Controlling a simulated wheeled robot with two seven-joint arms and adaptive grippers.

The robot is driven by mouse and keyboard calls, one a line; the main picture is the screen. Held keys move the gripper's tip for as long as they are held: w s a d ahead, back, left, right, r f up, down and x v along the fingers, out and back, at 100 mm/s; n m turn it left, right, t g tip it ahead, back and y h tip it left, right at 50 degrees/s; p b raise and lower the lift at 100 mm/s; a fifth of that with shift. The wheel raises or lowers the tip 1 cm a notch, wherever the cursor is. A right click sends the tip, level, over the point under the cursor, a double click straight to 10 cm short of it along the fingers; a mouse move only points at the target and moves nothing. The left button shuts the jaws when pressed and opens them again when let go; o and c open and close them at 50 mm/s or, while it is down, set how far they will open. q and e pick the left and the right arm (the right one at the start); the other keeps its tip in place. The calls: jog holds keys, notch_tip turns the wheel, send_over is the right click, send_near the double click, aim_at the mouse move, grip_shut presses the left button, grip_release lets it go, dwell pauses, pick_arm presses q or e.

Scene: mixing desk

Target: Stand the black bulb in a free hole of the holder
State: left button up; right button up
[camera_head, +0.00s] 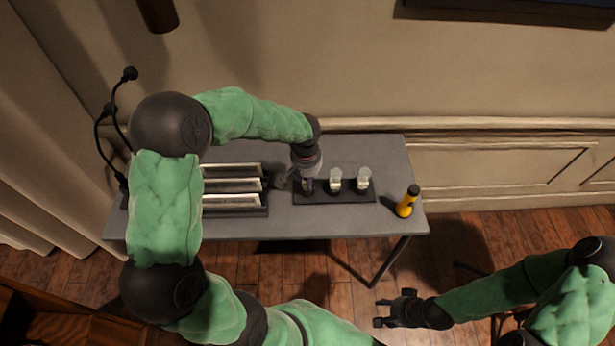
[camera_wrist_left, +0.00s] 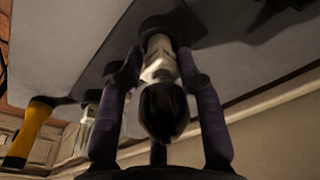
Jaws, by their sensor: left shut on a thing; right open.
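The black bulb (camera_wrist_left: 163,110) has a dark round head and a pale base. It sits between the fingers of my left gripper (camera_wrist_left: 158,68), which is shut on it. In the head view my left gripper (camera_head: 307,186) is over the left end of the dark holder (camera_head: 353,198) and largely hides the bulb there. In the left wrist view the pale base points at the holder; I cannot tell whether it is fully seated. Two pale bulbs (camera_head: 335,181) (camera_head: 364,179) stand in the holder. My right gripper (camera_head: 380,312) is open and empty, in front of the desk.
A yellow and black torch-like object (camera_head: 405,205) stands at the right end of the grey desk (camera_head: 385,150). A rack with pale bars (camera_head: 235,185) is left of the holder. A black gooseneck item (camera_head: 115,110) stands at the far left. The wall is close behind.

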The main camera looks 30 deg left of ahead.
pick_arm(q)
jog(key=shift+f+b, duration=0.45)
jog(key=shift+f, duration=0.2)
jog(key=o, duration=1.2)
jog(key=shift+c, duration=0.2)
jog(key=shift+r, duration=0.15)
jog(key=r, duration=0.4)
jog(key=s+r, duration=0.1)
jog(key=r, duration=0.6)
jog(key=shift+s+d+r, duration=0.15)
jog(key=shift+r, duration=0.25)
jog(key=shift+f, duration=0.1)
